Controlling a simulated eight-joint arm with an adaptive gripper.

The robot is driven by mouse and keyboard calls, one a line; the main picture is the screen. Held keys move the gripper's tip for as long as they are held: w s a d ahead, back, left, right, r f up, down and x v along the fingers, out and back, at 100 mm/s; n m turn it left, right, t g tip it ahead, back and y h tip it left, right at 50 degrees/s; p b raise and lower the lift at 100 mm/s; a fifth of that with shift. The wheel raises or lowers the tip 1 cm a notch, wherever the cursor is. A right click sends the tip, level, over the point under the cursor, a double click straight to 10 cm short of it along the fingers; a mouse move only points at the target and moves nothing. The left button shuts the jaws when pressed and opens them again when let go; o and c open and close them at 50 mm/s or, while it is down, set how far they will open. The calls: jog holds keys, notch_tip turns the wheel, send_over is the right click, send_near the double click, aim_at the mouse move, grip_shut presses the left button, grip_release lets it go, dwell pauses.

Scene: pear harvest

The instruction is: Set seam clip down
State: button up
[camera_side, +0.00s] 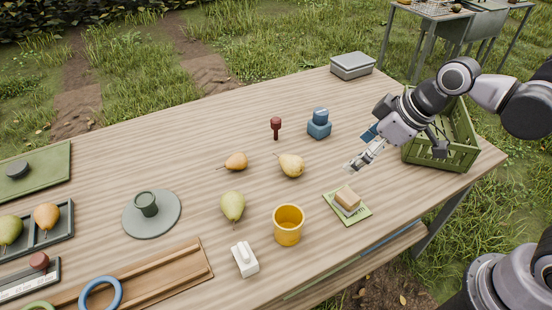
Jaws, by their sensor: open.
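I cannot tell for sure which object is the seam clip. A small white block with a raised top (245,260) lies on the table near the front, left of the yellow cup. A tan-topped block with a pale base (348,197) rests on a small green mat (358,215) at the table's right front. My gripper (352,166) is open above the table, up and slightly right of that block and apart from it. I see nothing held between its fingers, though they are small in this view.
A yellow cup (288,234), several pears such as a green one (232,205), a blue container (319,128) and a dark red peg (276,124) stand around the middle. A green crate (461,157) is at the right edge.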

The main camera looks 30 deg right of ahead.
jog(key=s+d+m+t+h, duration=0.2)
jog(key=s+d+m, duration=0.2)
jog(key=d, duration=0.6)
jog(key=shift+s+m, duration=0.3)
jog(key=shift+m, duration=0.9)
